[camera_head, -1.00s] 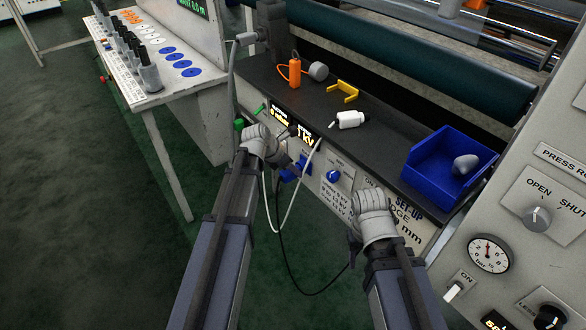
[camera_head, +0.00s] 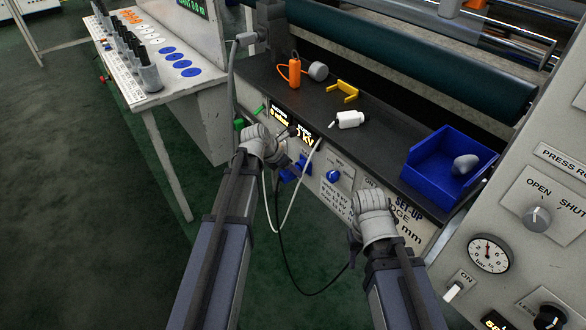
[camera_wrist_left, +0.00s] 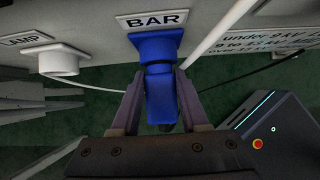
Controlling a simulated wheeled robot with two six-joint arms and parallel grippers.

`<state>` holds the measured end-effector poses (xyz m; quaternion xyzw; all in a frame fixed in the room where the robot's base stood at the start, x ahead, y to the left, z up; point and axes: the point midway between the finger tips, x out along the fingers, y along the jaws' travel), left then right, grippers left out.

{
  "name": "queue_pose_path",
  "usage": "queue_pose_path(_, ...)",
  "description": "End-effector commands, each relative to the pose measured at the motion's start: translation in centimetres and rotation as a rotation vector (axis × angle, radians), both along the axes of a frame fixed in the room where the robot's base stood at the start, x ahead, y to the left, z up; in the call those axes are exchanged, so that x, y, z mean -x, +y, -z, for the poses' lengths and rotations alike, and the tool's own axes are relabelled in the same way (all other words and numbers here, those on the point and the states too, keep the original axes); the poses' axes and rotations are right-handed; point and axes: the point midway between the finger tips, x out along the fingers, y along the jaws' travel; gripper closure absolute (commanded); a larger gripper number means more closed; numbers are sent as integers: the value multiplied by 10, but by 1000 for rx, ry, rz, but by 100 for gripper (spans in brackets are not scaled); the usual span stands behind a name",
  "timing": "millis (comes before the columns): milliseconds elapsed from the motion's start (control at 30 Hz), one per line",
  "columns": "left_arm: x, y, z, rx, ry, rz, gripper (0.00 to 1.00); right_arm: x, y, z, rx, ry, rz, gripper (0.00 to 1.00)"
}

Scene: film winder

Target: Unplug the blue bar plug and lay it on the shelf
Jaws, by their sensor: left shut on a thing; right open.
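The blue bar plug (camera_wrist_left: 160,98) is between the two fingers of my left gripper (camera_wrist_left: 160,92) in the left wrist view. The gripper is shut on it. The plug's upper end meets the blue socket (camera_wrist_left: 153,43) under the BAR label; I cannot tell how deep it sits. In the head view my left gripper (camera_head: 284,152) is at the front panel below the shelf, and the wrist partly hides the plug. The dark shelf (camera_head: 385,135) runs above the panel. My right gripper (camera_head: 372,212) is open and empty before the panel; its fingers are mostly hidden.
The shelf holds an orange bottle-like object (camera_head: 295,74), a yellow bracket (camera_head: 344,91), a white bottle (camera_head: 350,119) and a blue bin (camera_head: 446,163) with a grey piece. Bare shelf lies between the white bottle and bin. White and black cables hang below the panel.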

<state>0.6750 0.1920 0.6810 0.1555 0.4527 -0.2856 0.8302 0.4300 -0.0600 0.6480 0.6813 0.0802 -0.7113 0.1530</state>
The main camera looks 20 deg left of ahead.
Motion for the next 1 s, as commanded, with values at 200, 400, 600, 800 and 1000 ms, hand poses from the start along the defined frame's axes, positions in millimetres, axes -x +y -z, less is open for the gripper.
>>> queue_pose_path(200, 7, 6, 0, -3, 3, -1, 100, 0, 0, 0, 0, 0, 0, 50)
queue_pose_path(400, 11, 9, 0, -2, 2, -1, 100, 0, 0, 0, 0, 0, 0, 50)
queue_pose_path(600, 16, 12, 0, -2, 2, 0, 100, 0, 0, 0, 0, 0, 0, 50)
queue_pose_path(800, 20, 15, 0, -1, 2, -1, 100, 0, 0, 0, 0, 0, 0, 50)
queue_pose_path(1000, 22, 17, 0, -1, 2, -1, 100, 0, 0, 0, 0, 0, 0, 50)
